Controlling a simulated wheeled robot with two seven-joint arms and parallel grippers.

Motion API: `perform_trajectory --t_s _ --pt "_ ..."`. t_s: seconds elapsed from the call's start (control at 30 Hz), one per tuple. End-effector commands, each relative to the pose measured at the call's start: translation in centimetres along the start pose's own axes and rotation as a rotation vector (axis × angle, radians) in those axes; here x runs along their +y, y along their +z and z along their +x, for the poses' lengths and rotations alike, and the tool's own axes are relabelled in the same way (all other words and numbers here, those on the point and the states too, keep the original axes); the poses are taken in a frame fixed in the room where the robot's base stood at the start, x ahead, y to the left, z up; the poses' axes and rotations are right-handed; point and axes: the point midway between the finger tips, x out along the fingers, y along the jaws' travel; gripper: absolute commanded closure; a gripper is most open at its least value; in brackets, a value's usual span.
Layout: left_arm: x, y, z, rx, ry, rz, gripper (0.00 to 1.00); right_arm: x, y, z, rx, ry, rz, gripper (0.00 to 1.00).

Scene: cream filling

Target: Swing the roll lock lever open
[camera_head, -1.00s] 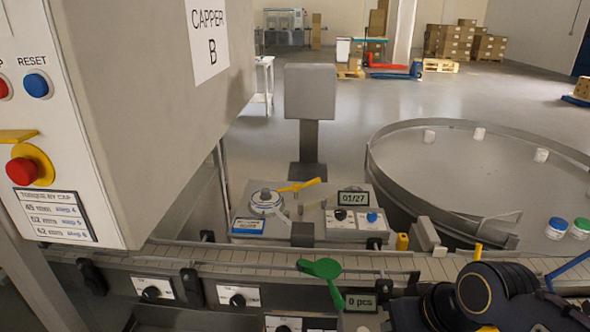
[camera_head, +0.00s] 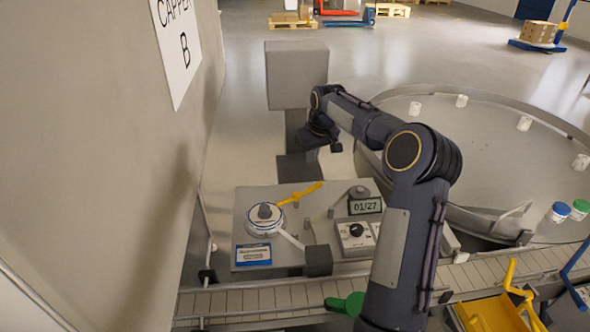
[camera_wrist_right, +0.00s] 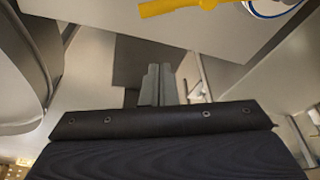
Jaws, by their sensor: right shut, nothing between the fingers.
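The yellow lever (camera_head: 300,194) sits on the grey machine plate (camera_head: 282,232), beside the white round roll (camera_head: 265,218) with a dark knob. It slants up to the right from the roll. In the right wrist view the yellow lever (camera_wrist_right: 178,6) shows at the top edge. My right arm reaches in from the lower right. My right gripper (camera_head: 324,138) is beyond the lever, by the grey post, apart from the lever. In the right wrist view the grey fingers (camera_wrist_right: 158,85) are together and hold nothing. My left gripper is not in view.
A grey box on a post (camera_head: 296,75) stands behind the plate. A counter display (camera_head: 365,206) and knob panel (camera_head: 356,236) sit right of the roll. The capper housing (camera_head: 90,180) fills the left. A conveyor (camera_head: 250,300) runs in front, and a round table (camera_head: 480,165) stands right.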

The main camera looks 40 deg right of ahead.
Motion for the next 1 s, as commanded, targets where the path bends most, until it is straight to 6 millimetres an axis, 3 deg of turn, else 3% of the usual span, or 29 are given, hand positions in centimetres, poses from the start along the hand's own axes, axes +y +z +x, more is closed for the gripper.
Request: perform_trajectory --t_s 0.47,0.93,1.0 --pt "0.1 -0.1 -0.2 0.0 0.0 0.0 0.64 0.1 0.0 0.9 -0.004 -0.001 0.002 1.0" --pt "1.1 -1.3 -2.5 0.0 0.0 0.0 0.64 0.0 0.0 10.0 -0.005 -0.004 0.002 1.0" --pt "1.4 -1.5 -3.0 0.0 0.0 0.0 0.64 0.3 0.8 9.1 -0.001 0.002 0.002 1.0"
